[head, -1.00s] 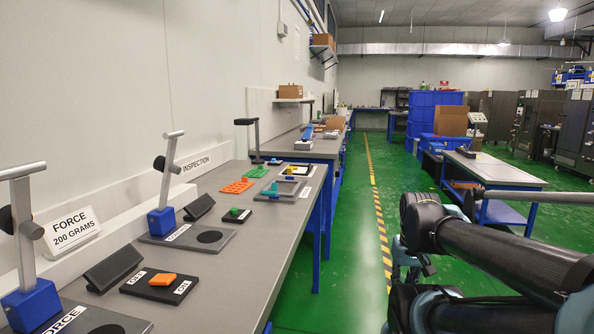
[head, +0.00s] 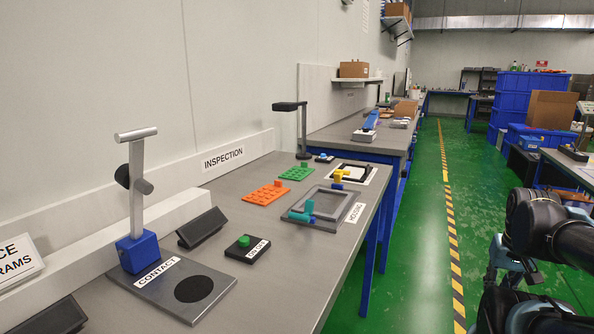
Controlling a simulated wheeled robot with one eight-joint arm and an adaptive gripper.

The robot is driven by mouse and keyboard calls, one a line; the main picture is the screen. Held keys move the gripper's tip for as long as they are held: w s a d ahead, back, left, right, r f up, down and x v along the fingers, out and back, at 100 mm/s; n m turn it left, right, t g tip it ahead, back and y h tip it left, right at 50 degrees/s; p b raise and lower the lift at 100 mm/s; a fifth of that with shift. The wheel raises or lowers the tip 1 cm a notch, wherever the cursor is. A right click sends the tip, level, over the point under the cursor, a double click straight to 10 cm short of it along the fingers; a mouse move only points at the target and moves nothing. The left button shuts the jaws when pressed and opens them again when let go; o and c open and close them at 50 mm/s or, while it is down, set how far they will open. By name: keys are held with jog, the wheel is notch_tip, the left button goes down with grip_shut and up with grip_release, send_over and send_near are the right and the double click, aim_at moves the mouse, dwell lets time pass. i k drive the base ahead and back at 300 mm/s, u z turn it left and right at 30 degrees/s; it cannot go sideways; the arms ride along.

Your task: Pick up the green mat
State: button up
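The green mat (head: 297,173) lies flat on the grey workbench in the head view, just beyond an orange mat (head: 265,193). It is a small bright green rectangle, and its details are too small to make out. My arm shows at the right edge, over the green floor and away from the bench. My gripper's fingers cannot be made out in this view.
A black lamp-like stand (head: 303,135) rises behind the green mat. Nearer are a black pad (head: 247,250) with a green button and the CONTACT stand (head: 137,252). The aisle (head: 412,230) is clear.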

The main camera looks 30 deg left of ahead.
aim_at(296, 173)
jog(key=u, duration=0.35)
jog(key=i, duration=0.9)
jog(key=u, duration=0.4)
